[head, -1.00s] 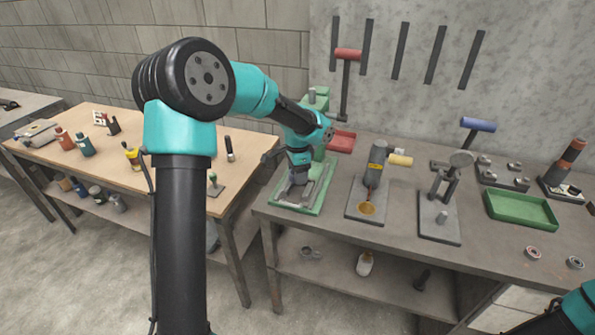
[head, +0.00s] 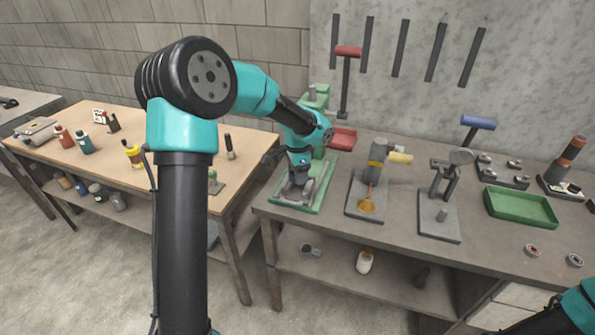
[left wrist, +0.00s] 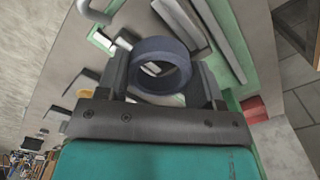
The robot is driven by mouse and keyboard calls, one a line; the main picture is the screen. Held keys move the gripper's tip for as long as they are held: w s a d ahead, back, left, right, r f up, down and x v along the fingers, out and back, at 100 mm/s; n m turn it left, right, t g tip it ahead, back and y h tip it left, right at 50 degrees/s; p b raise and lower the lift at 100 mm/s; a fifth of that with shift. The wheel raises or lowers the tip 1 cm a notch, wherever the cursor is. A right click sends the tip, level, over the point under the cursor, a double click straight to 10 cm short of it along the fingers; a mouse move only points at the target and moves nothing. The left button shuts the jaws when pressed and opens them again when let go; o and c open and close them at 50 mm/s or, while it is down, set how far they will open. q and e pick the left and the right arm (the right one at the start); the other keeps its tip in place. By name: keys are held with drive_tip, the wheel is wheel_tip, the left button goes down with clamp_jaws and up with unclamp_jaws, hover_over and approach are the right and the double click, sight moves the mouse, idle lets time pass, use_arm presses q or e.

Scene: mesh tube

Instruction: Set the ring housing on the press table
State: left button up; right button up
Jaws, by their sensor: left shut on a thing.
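The ring housing (left wrist: 158,46) is a dark blue-grey ring between the fingers of my left gripper (left wrist: 162,88) in the left wrist view. The left gripper is shut on it. In the head view my left gripper (head: 297,189) points down low over the green-edged base of the press (head: 321,188), which I take as the press table. The ring is hard to make out there. Green edges and grey bars of that base show past the ring in the left wrist view (left wrist: 224,40). I cannot tell whether the ring touches the base. My right gripper is out of view.
The green press column (head: 317,103) and a red tray (head: 341,139) stand behind the gripper. A small press with an orange part (head: 368,204) and a grey press (head: 440,222) are to the right. A green tray (head: 522,209) lies farther right. A wooden table (head: 105,158) is at left.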

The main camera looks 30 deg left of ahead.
use_arm(q)
drive_tip(key=shift+f, duration=1.25)
idle(2.4)
drive_tip(key=o, duration=1.2)
wheel_tip(320, 180, up, 18)
drive_tip(key=shift+f, duration=0.25)
